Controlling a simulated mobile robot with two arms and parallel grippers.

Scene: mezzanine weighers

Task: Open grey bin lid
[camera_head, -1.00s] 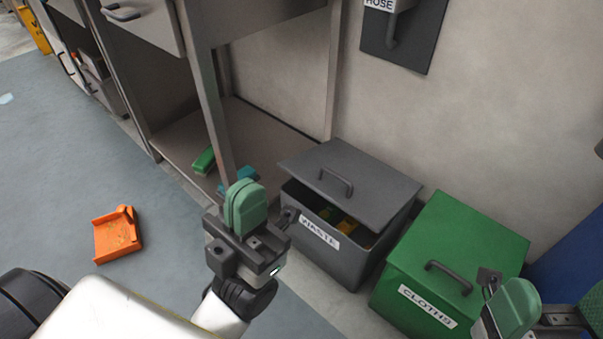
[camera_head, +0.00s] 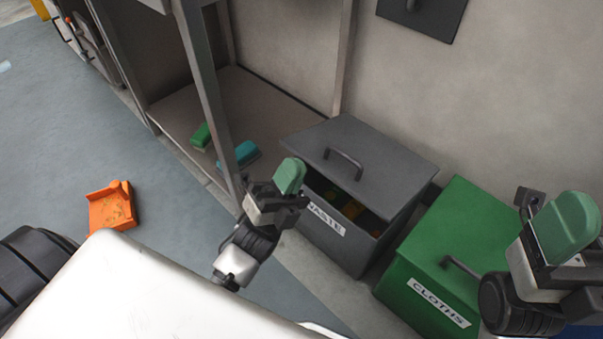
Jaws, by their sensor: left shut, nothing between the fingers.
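The grey bin (camera_head: 343,238) with the WASTE label stands against the wall. Its grey lid (camera_head: 385,165) with a dark bar handle is slightly raised at the front, leaving a gap where orange and yellow contents show. My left gripper (camera_head: 290,176) is shut and empty, at the bin's front left corner by the lid's edge; I cannot tell whether it touches. My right gripper (camera_head: 566,228), with one green finger pad clearly seen, is above the right side of the green bin; its opening cannot be made out.
The green CLOTHS bin (camera_head: 460,225) stands closed to the right. A metal frame with a low shelf (camera_head: 262,105) is on the left, holding a green brush (camera_head: 201,136) and a teal brush (camera_head: 238,155). An orange dustpan (camera_head: 112,207) lies on the open floor.

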